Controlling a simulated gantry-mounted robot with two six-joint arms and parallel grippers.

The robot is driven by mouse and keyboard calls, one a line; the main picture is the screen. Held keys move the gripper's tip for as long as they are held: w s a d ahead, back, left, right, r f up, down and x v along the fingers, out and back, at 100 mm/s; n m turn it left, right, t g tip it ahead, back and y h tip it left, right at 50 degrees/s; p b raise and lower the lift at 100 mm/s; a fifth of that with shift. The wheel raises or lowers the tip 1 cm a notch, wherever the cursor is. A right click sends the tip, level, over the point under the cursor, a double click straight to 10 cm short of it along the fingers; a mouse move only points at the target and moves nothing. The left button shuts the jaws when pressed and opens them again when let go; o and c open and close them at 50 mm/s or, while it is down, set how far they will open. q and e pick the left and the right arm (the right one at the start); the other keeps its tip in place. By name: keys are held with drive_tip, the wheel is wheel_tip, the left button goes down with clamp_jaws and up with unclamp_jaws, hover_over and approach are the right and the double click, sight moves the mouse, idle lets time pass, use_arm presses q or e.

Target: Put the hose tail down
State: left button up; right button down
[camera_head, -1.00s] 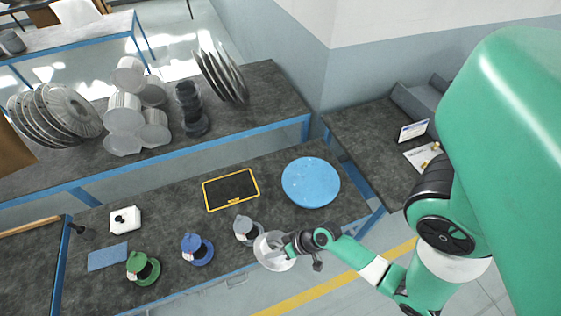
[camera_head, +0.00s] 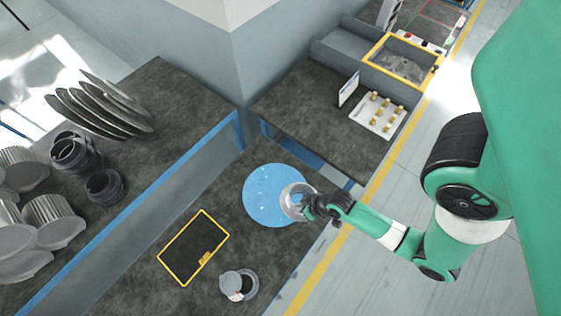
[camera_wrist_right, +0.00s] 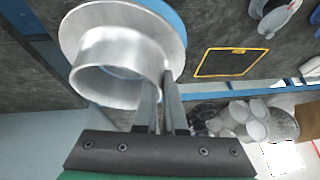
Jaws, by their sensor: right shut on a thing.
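The hose tail (camera_head: 294,205) is a silvery metal piece with a wide round flange and a short tube. My right gripper (camera_head: 308,206) is shut on it, and in the right wrist view the fingers (camera_wrist_right: 164,82) pinch the tube wall of the hose tail (camera_wrist_right: 110,62). The hose tail is over the right edge of the blue round disc (camera_head: 265,190). Part of the disc also shows behind the flange in the wrist view (camera_wrist_right: 168,12). I cannot tell whether the flange touches the disc. My left gripper is not in view.
A yellow-framed dark tray (camera_head: 182,261) lies left of the disc, with a grey fitting (camera_head: 232,284) below it. A white board with brass fittings (camera_head: 376,114) is on the side bench. Plates (camera_head: 100,110) and other parts stand on the back bench.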

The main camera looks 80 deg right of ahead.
sight(283, 195)
drive_tip(key=shift+s+a+f+h, duration=0.3)
drive_tip(key=shift+s+a, duration=0.15)
drive_tip(key=shift+a, duration=0.15)
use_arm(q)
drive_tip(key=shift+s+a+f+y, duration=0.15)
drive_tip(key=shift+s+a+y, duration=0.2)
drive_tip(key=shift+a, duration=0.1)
use_arm(e)
drive_tip(key=shift+w+d+r+n+g+h, duration=0.1)
drive_tip(key=shift+n+g+h, duration=0.2)
drive_tip(key=shift+g+h, duration=0.1)
